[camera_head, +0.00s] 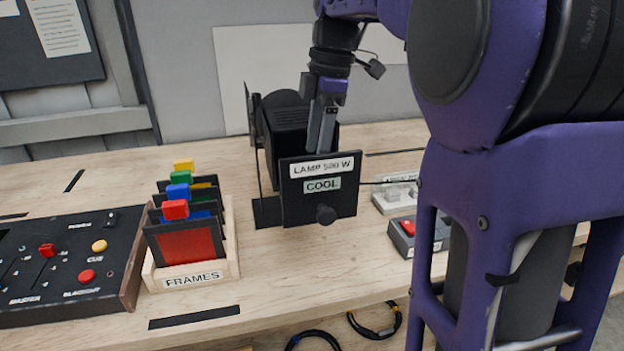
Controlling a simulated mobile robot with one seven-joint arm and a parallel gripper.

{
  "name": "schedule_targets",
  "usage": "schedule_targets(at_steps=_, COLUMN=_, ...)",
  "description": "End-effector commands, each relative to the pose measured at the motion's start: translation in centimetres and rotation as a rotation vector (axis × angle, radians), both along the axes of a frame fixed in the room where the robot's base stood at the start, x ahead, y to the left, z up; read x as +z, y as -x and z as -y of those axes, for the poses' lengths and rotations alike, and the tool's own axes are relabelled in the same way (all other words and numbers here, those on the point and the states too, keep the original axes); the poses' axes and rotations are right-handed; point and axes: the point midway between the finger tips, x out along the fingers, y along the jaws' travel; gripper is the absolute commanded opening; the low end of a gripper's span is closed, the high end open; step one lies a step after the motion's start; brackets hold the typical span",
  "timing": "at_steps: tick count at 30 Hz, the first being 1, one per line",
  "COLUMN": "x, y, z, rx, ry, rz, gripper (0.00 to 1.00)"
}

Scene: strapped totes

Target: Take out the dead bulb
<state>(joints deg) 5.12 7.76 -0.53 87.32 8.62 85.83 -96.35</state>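A black lamp housing (287,120) stands on the wooden bench near the wall. A black panel (290,205) labelled "LAMP 500 W" and "COOL", with a round knob, is at its front. My gripper (321,140) reaches down from above at the housing's right side, just behind the top of the panel. The fingertips are partly hidden by the panel, so I cannot tell whether they are open, shut or holding something. No bulb shows; the inside of the housing is hidden.
A wooden rack (190,277) labelled "FRAMES" holds several coloured-tab frames left of the lamp. A black control desk (65,270) is at far left. A box with a red button (408,228) and a pale tray (392,202) are right of the lamp. Cables hang below the bench's front edge.

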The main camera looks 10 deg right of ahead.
Motion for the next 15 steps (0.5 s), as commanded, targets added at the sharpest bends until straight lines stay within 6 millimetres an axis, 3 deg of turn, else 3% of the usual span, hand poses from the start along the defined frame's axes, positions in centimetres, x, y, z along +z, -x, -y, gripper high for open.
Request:
schedule_targets(at_steps=1, x=-1.3, y=0.1, z=-0.2, rx=0.002, ry=-0.001, rz=-0.004, gripper=0.66)
schedule_targets(at_steps=6, x=-4.0, y=0.1, z=-0.6, rx=0.0, ry=-0.001, rz=-0.003, gripper=0.66)
schedule_targets(at_steps=15, x=-5.9, y=0.0, z=-0.9, rx=0.0, ry=0.0, rz=0.0, gripper=0.66)
